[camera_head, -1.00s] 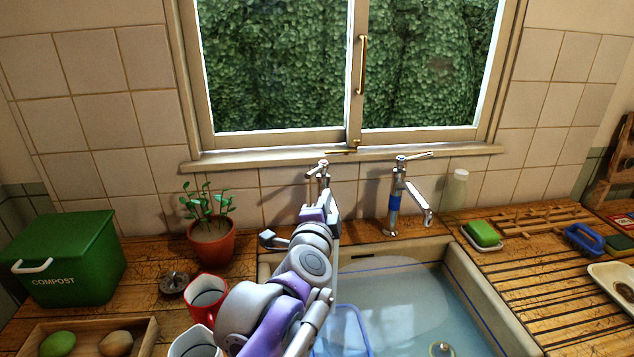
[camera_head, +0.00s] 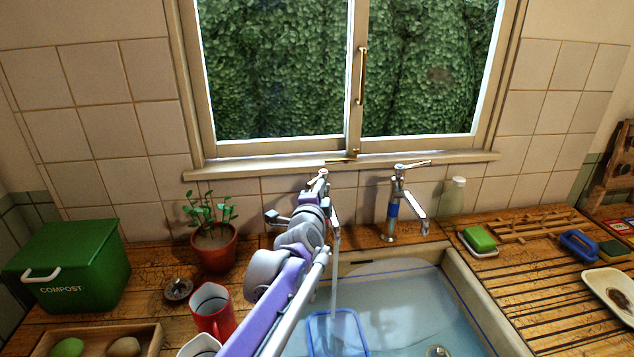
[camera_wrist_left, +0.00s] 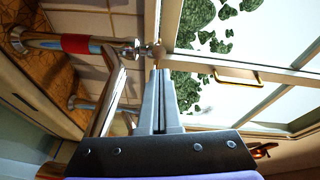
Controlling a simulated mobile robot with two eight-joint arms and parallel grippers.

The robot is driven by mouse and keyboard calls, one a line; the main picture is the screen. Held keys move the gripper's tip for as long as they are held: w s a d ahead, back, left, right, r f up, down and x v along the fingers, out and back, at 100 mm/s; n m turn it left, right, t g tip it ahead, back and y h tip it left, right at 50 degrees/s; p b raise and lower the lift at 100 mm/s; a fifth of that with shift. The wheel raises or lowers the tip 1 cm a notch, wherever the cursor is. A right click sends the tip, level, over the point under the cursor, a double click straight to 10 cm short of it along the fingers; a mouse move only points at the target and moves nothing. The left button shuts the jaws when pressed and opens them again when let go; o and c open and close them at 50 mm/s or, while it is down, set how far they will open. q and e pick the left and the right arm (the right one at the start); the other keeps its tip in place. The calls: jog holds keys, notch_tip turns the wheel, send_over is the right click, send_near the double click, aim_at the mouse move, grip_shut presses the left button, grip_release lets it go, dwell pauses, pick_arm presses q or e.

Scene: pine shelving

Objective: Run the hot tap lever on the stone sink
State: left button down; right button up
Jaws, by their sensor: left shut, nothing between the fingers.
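The hot tap (camera_head: 336,215) stands at the back left of the stone sink (camera_head: 462,282), mostly behind my left arm. In the left wrist view it shows a red band (camera_wrist_left: 80,43). A stream of water (camera_head: 335,275) falls from its spout into the basin. Its lever top (camera_head: 323,172) shows just above my left gripper (camera_head: 318,184). In the left wrist view the closed fingertips (camera_wrist_left: 160,72) are right by the tap's head (camera_wrist_left: 130,50), with nothing between them. I cannot tell whether they touch the lever. My right gripper is out of view.
A second tap with a blue band (camera_head: 392,210) stands to the right. A potted plant (camera_head: 213,247), a red mug (camera_head: 212,310) and a green compost bin (camera_head: 72,262) stand left of the sink. A blue-rimmed tub (camera_head: 337,335) sits in the basin. The window (camera_head: 350,150) is behind.

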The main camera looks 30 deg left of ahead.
pick_arm(q)
jog(key=shift+a+f, duration=0.1)
jog(key=shift+a, duration=0.25)
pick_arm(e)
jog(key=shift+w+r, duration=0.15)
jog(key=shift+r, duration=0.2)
pick_arm(q)
jog(key=shift+s+a, duration=0.1)
jog(key=shift+s+a, duration=0.1)
jog(key=shift+a, duration=0.55)
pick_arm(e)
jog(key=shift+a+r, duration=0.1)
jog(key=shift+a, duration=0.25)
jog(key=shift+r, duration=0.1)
